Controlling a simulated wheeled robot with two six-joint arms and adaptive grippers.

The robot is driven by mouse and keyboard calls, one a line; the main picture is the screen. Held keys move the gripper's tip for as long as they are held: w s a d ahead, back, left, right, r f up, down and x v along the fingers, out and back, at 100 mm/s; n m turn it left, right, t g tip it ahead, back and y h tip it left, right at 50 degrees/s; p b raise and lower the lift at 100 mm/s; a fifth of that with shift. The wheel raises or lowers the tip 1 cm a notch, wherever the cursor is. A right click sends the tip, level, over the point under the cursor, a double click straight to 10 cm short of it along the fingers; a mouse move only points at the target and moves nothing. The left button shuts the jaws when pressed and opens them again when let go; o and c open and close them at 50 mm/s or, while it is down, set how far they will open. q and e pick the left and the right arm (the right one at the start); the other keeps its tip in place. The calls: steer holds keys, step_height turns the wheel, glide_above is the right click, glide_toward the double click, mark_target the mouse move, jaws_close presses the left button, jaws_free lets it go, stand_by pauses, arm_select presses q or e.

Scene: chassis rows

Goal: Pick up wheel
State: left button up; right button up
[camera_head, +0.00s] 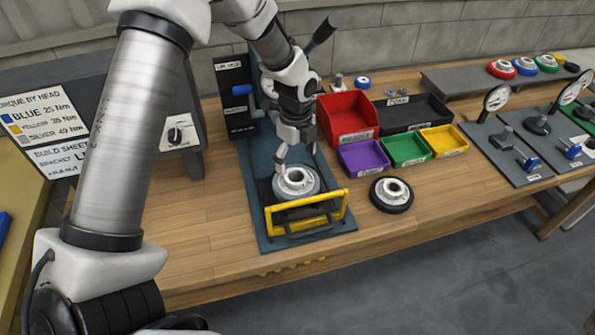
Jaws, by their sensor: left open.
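A wheel (391,191) with a black rim and pale hub lies flat on the wooden bench, to the right of the blue-grey fixture plate (262,188). A second round grey part (296,181), like a wheel or hub, sits on that plate behind a yellow guard frame (306,214). My left gripper (297,158) is open and points down just above the rear of the round grey part. The picture does not show clearly whether it touches it. The black-rimmed wheel is apart from the gripper. My right gripper is not in view.
Red (348,116), purple (363,157), green (405,149) and yellow (443,140) bins stand behind the black-rimmed wheel, with a black tray (412,111). A dark press-like stand (236,95) is left of my gripper. Bench space at front left is clear.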

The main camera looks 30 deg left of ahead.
mark_target(296, 173)
arm_select(q)
step_height(296, 173, down, 6)
steer(key=shift+w+a+r+p, duration=0.1)
steer(key=shift+w+p, duration=0.05)
steer(key=shift+p, duration=0.85)
steer(key=shift+w+f, duration=0.1)
steer(key=shift+f, duration=0.15)
steer(key=shift+s+r, duration=0.2)
steer(key=shift+c, duration=1.3)
steer(key=shift+s, duration=0.1)
steer(key=c, duration=1.3)
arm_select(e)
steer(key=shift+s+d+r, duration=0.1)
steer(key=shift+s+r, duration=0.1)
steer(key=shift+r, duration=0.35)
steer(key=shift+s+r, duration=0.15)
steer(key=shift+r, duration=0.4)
